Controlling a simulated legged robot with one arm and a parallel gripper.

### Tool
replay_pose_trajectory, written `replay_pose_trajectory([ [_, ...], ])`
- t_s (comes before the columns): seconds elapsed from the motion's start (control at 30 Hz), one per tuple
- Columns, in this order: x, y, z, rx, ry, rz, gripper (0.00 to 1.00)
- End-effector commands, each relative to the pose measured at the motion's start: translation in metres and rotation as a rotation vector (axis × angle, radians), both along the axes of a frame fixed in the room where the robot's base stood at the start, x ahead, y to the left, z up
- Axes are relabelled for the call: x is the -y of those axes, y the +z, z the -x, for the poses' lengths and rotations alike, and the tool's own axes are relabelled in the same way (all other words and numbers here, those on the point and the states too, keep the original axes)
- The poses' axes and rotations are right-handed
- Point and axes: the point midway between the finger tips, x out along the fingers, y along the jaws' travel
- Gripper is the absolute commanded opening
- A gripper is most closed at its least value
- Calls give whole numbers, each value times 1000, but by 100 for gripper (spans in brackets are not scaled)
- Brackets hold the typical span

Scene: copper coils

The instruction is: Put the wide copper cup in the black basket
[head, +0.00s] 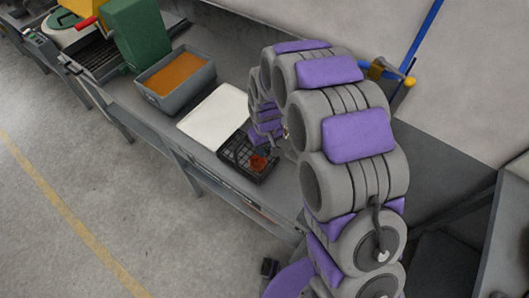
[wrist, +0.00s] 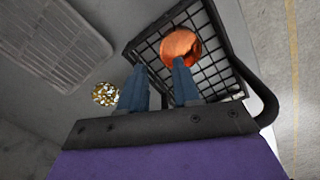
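The black basket (head: 233,152) is a wire-mesh basket on the grey bench; it fills the upper right of the wrist view (wrist: 222,72). The copper cup (wrist: 181,47) shows as a shiny round shape within the basket's outline, and as a small orange-red patch in the head view (head: 259,163). My gripper (wrist: 158,66) is over the basket's edge with its two blue fingers apart. The right fingertip overlaps the cup's lower edge; whether they touch I cannot tell. The cup is not between the fingers. My arm hides part of the bench in the head view.
A white board (head: 214,116) lies beside the basket, and a grey bin with orange contents (head: 178,77) stands farther back. A gold-and-white patterned object (wrist: 105,93) lies left of the fingers. A slotted grate (wrist: 62,38) is at upper left.

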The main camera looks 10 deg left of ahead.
Motion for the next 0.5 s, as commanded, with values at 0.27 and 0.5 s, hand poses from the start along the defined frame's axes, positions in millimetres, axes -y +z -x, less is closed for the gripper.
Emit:
replay_pose_trajectory([
  [0.27, -2, 52, 0, 1, 1, 1, 32],
  [0.5, -2, 60, -1, 0, 0, 1, 32],
])
